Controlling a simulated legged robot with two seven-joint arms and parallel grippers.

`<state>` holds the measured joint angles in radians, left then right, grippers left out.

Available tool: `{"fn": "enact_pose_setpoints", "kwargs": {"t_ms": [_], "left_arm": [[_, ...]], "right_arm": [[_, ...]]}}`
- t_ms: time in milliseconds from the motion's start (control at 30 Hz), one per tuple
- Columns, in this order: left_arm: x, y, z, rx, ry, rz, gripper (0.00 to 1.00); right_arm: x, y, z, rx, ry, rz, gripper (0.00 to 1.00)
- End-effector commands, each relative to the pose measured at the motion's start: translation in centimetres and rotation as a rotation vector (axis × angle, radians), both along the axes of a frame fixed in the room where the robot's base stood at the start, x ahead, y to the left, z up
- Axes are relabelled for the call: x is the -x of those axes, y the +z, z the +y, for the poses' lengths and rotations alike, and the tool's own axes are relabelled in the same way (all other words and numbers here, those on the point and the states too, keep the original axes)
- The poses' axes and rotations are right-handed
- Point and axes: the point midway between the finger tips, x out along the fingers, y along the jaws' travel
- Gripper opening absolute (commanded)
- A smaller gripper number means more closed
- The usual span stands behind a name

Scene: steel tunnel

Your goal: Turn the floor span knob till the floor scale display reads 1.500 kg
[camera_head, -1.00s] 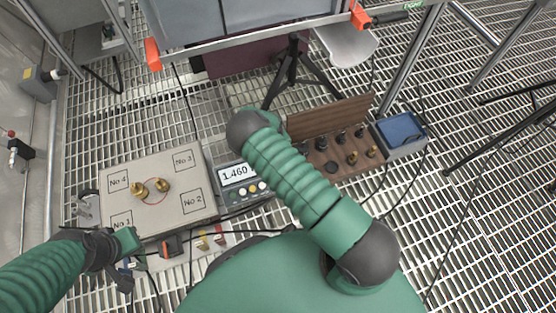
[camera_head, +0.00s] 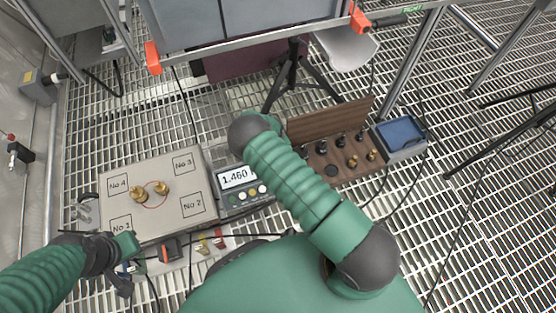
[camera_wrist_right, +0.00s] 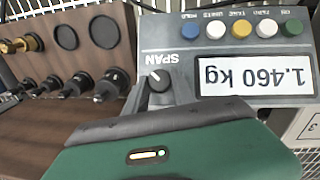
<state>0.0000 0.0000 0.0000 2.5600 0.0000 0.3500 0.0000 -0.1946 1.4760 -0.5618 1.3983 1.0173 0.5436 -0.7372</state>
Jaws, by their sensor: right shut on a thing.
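The floor scale display (camera_head: 237,176) reads 1.460, and in the right wrist view the display (camera_wrist_right: 256,76) shows 1.460 kg upside down. The span knob (camera_wrist_right: 159,80) is black with a white mark, beside the upside-down word SPAN. My right gripper (camera_wrist_right: 160,92) is shut on the knob, its grey fingers on either side of it; in the head view my right arm hides it. Two brass weights (camera_head: 150,190) stand on the scale platform (camera_head: 165,222). My left gripper (camera_head: 127,268) is low at the left, by the platform's front edge; its jaw opening is unclear.
A wooden weight case (camera_head: 318,178) with several dark and brass weights lies open right of the display. A blue tray (camera_head: 401,131) is beyond it. A black tripod (camera_head: 292,75) stands behind. Small coloured parts lie in front of the platform. Cables cross the grating floor.

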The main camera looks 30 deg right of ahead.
Motion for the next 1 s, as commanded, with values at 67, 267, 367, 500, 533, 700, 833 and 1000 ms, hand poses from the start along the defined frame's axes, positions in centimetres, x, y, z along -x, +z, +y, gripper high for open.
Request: {"fn": "enact_pose_setpoints", "kwargs": {"t_ms": [67,267,367,500,533,700,833,1000], "left_arm": [[0.0,0.2,0.0,0.0,0.0,0.0,0.0],[0.0,0.7,0.0,0.0,0.0,0.0,0.0],[0.0,1.0,0.0,0.0,0.0,0.0,0.0],[0.0,1.2,0.0,0.0,0.0,0.0,0.0],[0.0,1.3,0.0,0.0,0.0,0.0,0.0],[0.0,1.5,0.0,0.0,0.0,0.0,0.0],[0.0,1.6,0.0,0.0,0.0,0.0,0.0],[0.0,1.7,0.0,0.0,0.0,0.0,0.0]], "right_arm": [[0.0,0.1,-0.1,-0.011,-0.015,-0.003,0.0],[-0.1,0.2,-0.2,-0.064,-0.093,-0.018,0.0],[0.0,0.2,-0.3,-0.104,-0.152,-0.027,0.0],[-0.1,0.2,-0.5,-0.169,-0.249,-0.045,0.0],[-0.1,0.2,-0.5,-0.184,-0.271,-0.048,0.0],[0.0,0.2,-0.6,-0.265,-0.392,-0.067,0.0],[0.1,0.1,-0.7,-0.322,-0.475,-0.081,0.0],[0.1,0.1,-0.8,-0.38,-0.563,-0.096,0.0]]}}
